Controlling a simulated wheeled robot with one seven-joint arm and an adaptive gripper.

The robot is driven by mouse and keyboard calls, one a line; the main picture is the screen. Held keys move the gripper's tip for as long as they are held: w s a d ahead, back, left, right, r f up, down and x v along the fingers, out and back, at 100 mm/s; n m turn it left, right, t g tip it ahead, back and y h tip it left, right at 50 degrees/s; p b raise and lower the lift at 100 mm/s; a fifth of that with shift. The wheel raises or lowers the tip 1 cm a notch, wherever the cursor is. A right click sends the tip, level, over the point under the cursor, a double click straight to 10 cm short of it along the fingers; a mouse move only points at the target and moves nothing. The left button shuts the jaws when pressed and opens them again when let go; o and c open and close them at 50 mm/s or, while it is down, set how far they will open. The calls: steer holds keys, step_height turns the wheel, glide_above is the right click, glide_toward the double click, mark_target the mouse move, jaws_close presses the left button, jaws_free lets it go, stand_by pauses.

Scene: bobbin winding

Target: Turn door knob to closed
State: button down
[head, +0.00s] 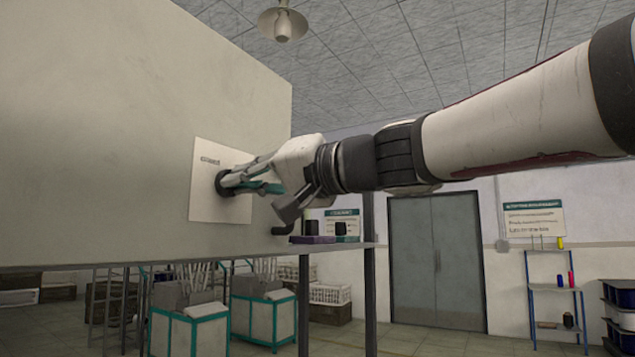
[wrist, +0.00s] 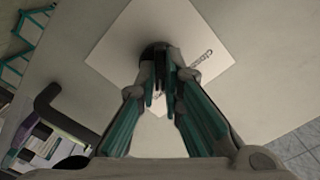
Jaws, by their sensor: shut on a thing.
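A dark round knob (head: 222,184) sits on a pale square plate (head: 207,209) fixed to a large beige panel. The plate (wrist: 112,47) appears rotated in that view. How far the knob is turned cannot be told.
The beige panel (head: 90,120) fills the left side. A shelf edge (head: 345,246) with small dark items lies below my wrist. A black bent handle (wrist: 48,100) shows left of my fingers in the wrist view. Teal-framed carts (head: 262,315) and grey doors (head: 436,260) stand farther back.

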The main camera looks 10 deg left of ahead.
steer(key=shift+w+f+n+b, duration=0.1)
steer(key=shift+n+b, duration=0.3)
steer(key=shift+b, duration=0.65)
steer(key=n+b, duration=1.7)
steer(key=b, duration=0.2)
steer(key=c, duration=1.7)
jaws_free()
steer(key=shift+s, duration=0.2)
